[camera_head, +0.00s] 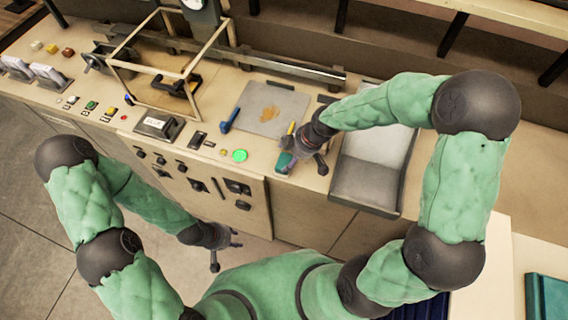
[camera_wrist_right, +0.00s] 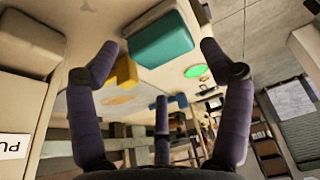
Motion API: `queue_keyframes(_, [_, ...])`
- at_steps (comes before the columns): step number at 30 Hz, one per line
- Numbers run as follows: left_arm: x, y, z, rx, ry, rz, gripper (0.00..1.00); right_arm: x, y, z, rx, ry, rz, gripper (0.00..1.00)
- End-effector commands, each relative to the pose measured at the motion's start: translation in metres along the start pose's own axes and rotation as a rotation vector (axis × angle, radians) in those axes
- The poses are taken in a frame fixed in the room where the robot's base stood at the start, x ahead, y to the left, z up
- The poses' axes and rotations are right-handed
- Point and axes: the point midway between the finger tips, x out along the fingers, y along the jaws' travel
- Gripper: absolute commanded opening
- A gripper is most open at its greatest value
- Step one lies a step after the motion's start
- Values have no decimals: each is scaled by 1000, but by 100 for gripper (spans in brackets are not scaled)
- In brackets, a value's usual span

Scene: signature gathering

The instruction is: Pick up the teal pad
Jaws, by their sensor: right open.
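The teal pad (camera_head: 284,162) lies near the front edge of the counter, partly hidden by my right gripper (camera_head: 305,160). In the right wrist view the teal pad (camera_wrist_right: 160,42) is a teal block with a paler side, ahead of the spread fingers of my right gripper (camera_wrist_right: 160,60). That gripper is open, with nothing between its fingers. My left gripper (camera_head: 226,252) hangs low in front of the cabinet, away from the pad, its fingers spread and empty.
A grey plate with an orange-brown stain (camera_head: 270,108), a blue object (camera_head: 231,120) and a glowing green button (camera_head: 240,156) are close by. A grey tray (camera_head: 368,183) stands to the right. A wire frame (camera_head: 150,62) stands at left. A teal book-like object (camera_head: 548,298) lies far right.

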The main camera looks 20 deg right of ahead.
Motion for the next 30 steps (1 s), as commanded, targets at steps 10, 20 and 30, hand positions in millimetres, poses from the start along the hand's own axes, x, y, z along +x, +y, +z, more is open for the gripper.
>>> queue_keyframes(10, [-3, 1, 0, 0, 0, 0, 40, 43, -3, 0, 0, -2, -3, 79])
queue_keyframes(20, [-3, 1, 0, 0, 0, 0, 40, 45, -2, 0, 0, -1, -1, 68])
queue_keyframes(30, [-3, 1, 0, 0, 0, 0, 40, 46, -3, 0, 0, -1, -2, 30])
